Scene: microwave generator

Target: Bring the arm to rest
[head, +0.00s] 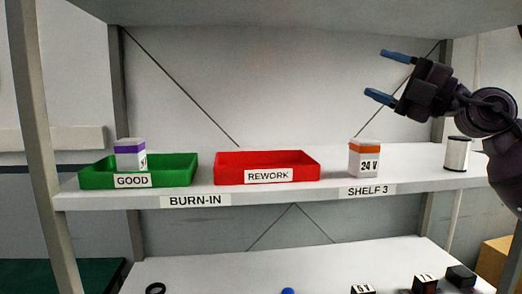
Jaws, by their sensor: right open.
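My right gripper (388,75) is open and empty at the upper right. Its two blue-tipped fingers point left, above the shelf and apart from everything on it. My right arm (488,110) comes in from the right edge. My left gripper is not in view.
The shelf (330,181) holds a green GOOD tray (186,172) with a purple-topped box (130,148) in it, an empty red REWORK tray (230,168), an orange-topped 24 V box (364,160) and a white cylinder (457,155). Small dark blocks (461,275) lie on the lower shelf (230,270).

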